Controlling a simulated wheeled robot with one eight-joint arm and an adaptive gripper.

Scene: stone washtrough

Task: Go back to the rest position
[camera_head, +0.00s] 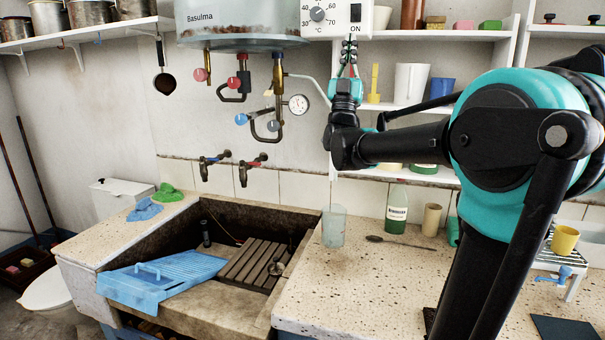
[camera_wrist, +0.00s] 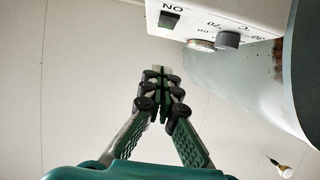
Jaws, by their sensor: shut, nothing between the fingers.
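My gripper (camera_head: 350,46) points upward in front of the shelves, just below and beside the white control box (camera_head: 337,18) of the water heater. In the wrist view its two fingers (camera_wrist: 161,82) come together at the tips with nothing between them. The control box (camera_wrist: 215,25) with its knobs and switch shows there at upper right, and the rounded heater tank (camera_wrist: 245,85) at the right. I cannot tell from these views how close the fingertips are to the box. My arm reaches in from the right.
The heater tank (camera_head: 240,22), with valves and a gauge (camera_head: 298,104), hangs over the stone trough (camera_head: 225,300). A clear cup (camera_head: 333,226), a spoon (camera_head: 400,241) and a green bottle (camera_head: 397,208) stand or lie on the speckled counter (camera_head: 350,290). Shelves (camera_head: 385,107) hold cups.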

